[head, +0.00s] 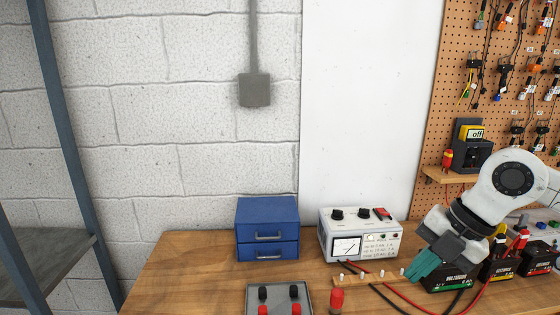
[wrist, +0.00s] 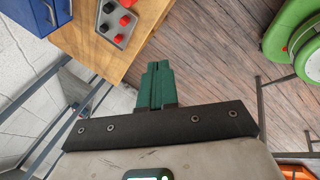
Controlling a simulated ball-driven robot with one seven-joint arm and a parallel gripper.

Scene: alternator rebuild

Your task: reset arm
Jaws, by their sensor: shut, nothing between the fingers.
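My gripper (head: 424,265) has green fingers and hangs at the right of the head view, in front of the bench's back right part. In the wrist view my gripper (wrist: 156,84) shows its two green fingers together, with nothing between them. Its fingertips point toward the bench corner and the floor beyond it. The white arm bends down from the right edge of the head view.
The wooden bench (head: 190,270) holds a blue drawer box (head: 267,228), a grey meter unit (head: 358,235), a tray of red and black knobs (head: 279,298) and several batteries (head: 538,258). A pegboard (head: 440,120) with cables is behind. A green reel (wrist: 290,40) stands on the floor.

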